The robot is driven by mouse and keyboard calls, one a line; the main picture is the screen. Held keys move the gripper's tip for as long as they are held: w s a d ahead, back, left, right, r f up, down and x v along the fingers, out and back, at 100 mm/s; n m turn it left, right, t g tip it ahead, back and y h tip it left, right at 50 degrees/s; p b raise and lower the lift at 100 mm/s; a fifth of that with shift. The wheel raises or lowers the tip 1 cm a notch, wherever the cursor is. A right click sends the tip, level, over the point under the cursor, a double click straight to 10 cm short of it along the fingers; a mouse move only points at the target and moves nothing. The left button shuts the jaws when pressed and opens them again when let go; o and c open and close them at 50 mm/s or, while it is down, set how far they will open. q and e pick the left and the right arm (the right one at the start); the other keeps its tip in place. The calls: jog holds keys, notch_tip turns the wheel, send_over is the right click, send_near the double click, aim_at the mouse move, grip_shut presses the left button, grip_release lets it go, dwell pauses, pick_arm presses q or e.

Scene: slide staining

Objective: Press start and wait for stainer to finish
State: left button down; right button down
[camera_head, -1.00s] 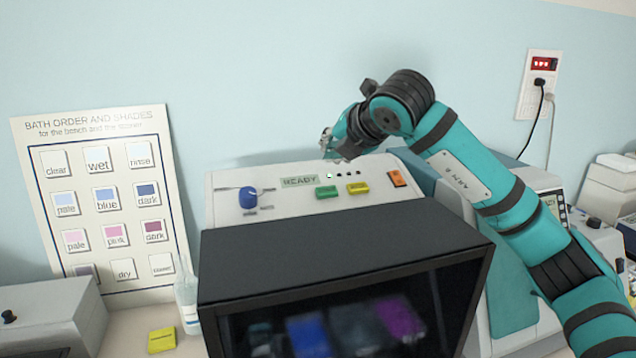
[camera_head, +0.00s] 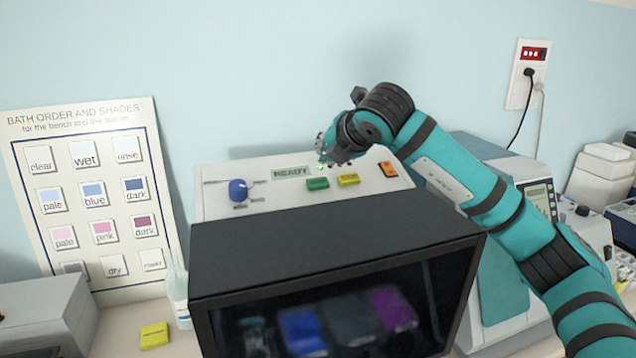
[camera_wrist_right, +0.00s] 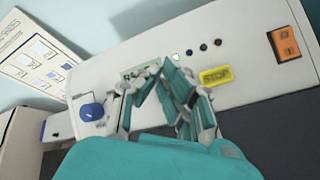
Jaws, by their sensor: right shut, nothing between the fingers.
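The stainer (camera_head: 275,202) has a sloped cream panel above a dark-windowed hood. Its display (camera_head: 291,173) reads READY. A green button (camera_head: 317,184), a yellow button (camera_head: 348,180) and an orange switch (camera_head: 388,169) sit on the panel. The yellow button reads STOP in the right wrist view (camera_wrist_right: 215,76). My right gripper (camera_head: 323,158) is shut and empty, just above and behind the green button; contact cannot be told. In the right wrist view, the fingers (camera_wrist_right: 160,78) hide the green button and part of the display. My left gripper is out of view.
A blue knob (camera_head: 238,190) is at the panel's left. A bath order chart (camera_head: 80,235) leans on the wall, with a bottle (camera_head: 178,296) and yellow block (camera_head: 154,335) near it. More equipment stands at the right.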

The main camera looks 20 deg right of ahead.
aim_at(323, 184)
jog(key=f, duration=0.1)
jog(key=f+b, duration=0.1)
jog(key=shift+w+f, duration=0.35)
jog(key=shift+w, duration=0.05)
jog(key=shift+w+f+b, duration=0.35)
jog(key=shift+f+b, duration=0.2)
jog(key=shift+b, duration=0.2)
dwell(0.6)
jog(key=shift+w+f+b, duration=0.15)
jog(key=shift+f+b, duration=0.2)
jog(key=shift+b, duration=0.35)
